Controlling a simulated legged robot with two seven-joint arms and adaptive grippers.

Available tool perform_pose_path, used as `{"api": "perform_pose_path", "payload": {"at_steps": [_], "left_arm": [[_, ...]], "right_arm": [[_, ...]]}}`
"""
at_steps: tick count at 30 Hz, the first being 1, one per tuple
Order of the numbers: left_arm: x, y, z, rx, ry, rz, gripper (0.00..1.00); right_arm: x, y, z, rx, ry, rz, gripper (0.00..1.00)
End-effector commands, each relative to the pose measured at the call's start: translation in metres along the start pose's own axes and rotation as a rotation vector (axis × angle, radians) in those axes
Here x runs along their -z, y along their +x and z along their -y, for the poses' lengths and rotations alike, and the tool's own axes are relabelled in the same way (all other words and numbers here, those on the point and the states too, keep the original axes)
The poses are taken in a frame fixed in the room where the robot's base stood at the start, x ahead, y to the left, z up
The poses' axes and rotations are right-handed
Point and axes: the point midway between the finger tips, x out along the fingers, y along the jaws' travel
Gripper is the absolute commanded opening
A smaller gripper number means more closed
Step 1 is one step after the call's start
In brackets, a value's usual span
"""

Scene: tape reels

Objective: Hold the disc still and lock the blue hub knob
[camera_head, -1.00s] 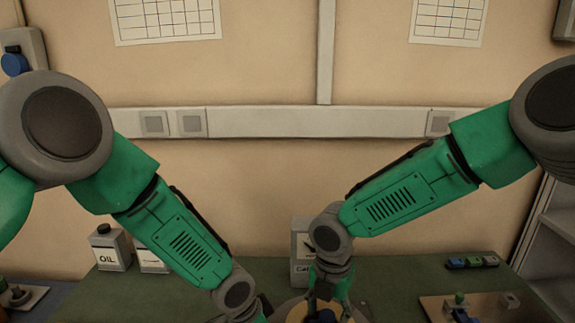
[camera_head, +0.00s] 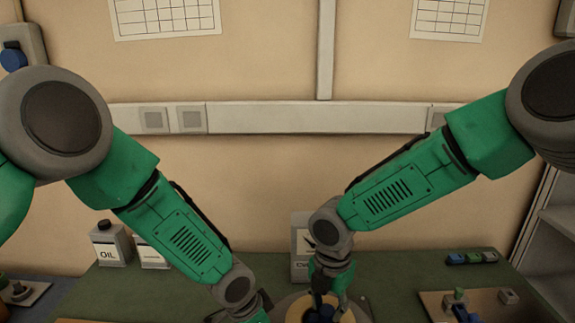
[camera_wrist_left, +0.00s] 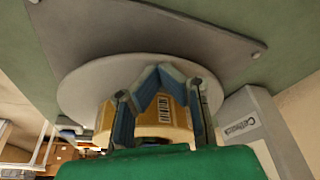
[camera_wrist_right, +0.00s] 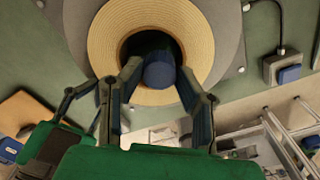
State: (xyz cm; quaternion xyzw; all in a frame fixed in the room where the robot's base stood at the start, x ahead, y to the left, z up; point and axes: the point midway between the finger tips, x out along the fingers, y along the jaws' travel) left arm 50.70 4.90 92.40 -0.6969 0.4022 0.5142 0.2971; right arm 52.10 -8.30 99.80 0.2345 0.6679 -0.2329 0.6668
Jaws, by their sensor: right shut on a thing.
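The reel with its tan tape roll (camera_head: 291,309) lies at the bottom edge of the head view. In the right wrist view the tan roll (camera_wrist_right: 107,40) sits on a grey disc (camera_wrist_right: 75,25) around a dark hub opening. The blue hub knob (camera_wrist_right: 160,72) stands in the opening, between the fingertips of my right gripper (camera_wrist_right: 158,66), which is shut on it. In the left wrist view my left gripper (camera_wrist_left: 158,70) has its fingertips close together in front of the grey disc (camera_wrist_left: 78,88); whether they grip it I cannot tell.
An oil can (camera_head: 111,245) stands at the back left. A box (camera_head: 300,240) stands behind the reel. A board with small parts (camera_head: 435,303) lies at right, with coloured blocks (camera_head: 472,258) behind it. Green table top is clear between.

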Motion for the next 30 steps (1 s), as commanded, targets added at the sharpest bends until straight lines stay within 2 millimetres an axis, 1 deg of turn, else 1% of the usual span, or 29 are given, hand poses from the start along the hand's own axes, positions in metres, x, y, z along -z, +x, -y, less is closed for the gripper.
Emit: {"api": "perform_pose_path", "payload": {"at_steps": [1, 15, 18, 22, 30], "left_arm": [[-0.0027, 0.0015, -0.0008, -0.002, -0.001, 0.006, 0.00], [-0.0027, 0.0017, -0.0007, -0.003, -0.001, 0.006, 0.00], [-0.0027, 0.0017, -0.0006, -0.003, -0.001, 0.006, 0.00], [-0.0026, 0.0018, -0.0006, -0.003, -0.001, 0.006, 0.00], [-0.0026, 0.0018, -0.0005, -0.003, -0.001, 0.006, 0.00]], "right_arm": [[-0.0008, 0.0000, 0.0005, 0.003, 0.089, 0.006, 0.04], [-0.0011, 0.0003, 0.0002, -0.001, 1.098, 0.007, 0.04], [-0.0012, 0.0001, 0.0000, -0.002, 1.258, 0.006, 0.04], [-0.0011, 0.0001, -0.0004, -0.002, 1.347, 0.002, 0.04], [-0.0012, -0.0001, -0.0009, -0.003, 1.359, 0.001, 0.04]]}}
